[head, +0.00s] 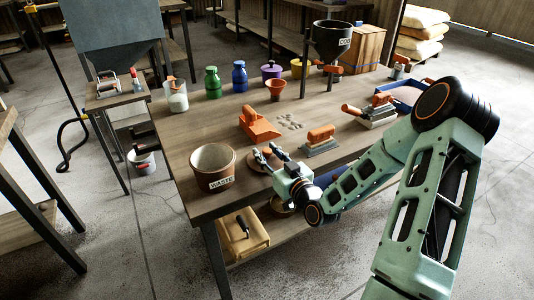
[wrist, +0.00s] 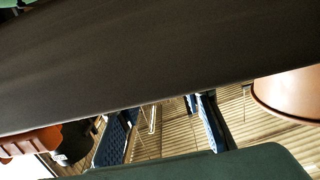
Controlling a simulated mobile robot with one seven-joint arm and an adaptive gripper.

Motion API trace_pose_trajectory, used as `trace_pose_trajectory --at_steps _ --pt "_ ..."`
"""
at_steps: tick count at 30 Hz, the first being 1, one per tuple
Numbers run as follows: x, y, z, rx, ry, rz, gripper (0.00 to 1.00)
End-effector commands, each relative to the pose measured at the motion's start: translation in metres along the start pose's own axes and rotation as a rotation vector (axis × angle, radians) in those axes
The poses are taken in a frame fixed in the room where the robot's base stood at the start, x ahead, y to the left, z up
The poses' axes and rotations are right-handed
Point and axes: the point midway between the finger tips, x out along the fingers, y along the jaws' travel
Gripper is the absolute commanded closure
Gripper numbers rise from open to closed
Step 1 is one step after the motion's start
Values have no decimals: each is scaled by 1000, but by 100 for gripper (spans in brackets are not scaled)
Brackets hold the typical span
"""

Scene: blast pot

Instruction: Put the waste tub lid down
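The waste tub (head: 213,168) stands upright and uncovered near the front left of the workbench, labelled WASTE. It also shows as a copper-coloured body at the right edge of the wrist view (wrist: 290,98). The tub lid, a brown disc (head: 254,166), is just right of the tub, partly hidden by my gripper. My gripper (head: 267,153) is at the lid, its fingers slightly apart. I cannot tell whether they grip the lid, or whether it touches the bench.
An orange scoop (head: 258,124) and an orange-handled brush (head: 321,140) lie behind and right of my gripper. Green (head: 212,83) and blue (head: 240,77) bottles stand farther back. A patch of bare bench (head: 190,142) lies behind the tub.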

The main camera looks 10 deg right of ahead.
Motion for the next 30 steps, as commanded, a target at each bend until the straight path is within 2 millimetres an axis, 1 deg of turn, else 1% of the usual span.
trace_pose_trajectory --at_steps 8,12,14,17,21,24,27,30 --pt "0 0 -1 0 0 0 63" --pt "-2 0 -5 0 -1 0 63" --pt "-12 0 -3 0 -3 0 63" --pt "-33 0 -4 1 -3 1 63" --pt "-65 0 -4 1 -3 2 63" --pt "-86 1 -3 1 -3 2 63" --pt "-102 1 -3 1 -2 3 63" --pt "-113 0 -3 1 -1 1 63"
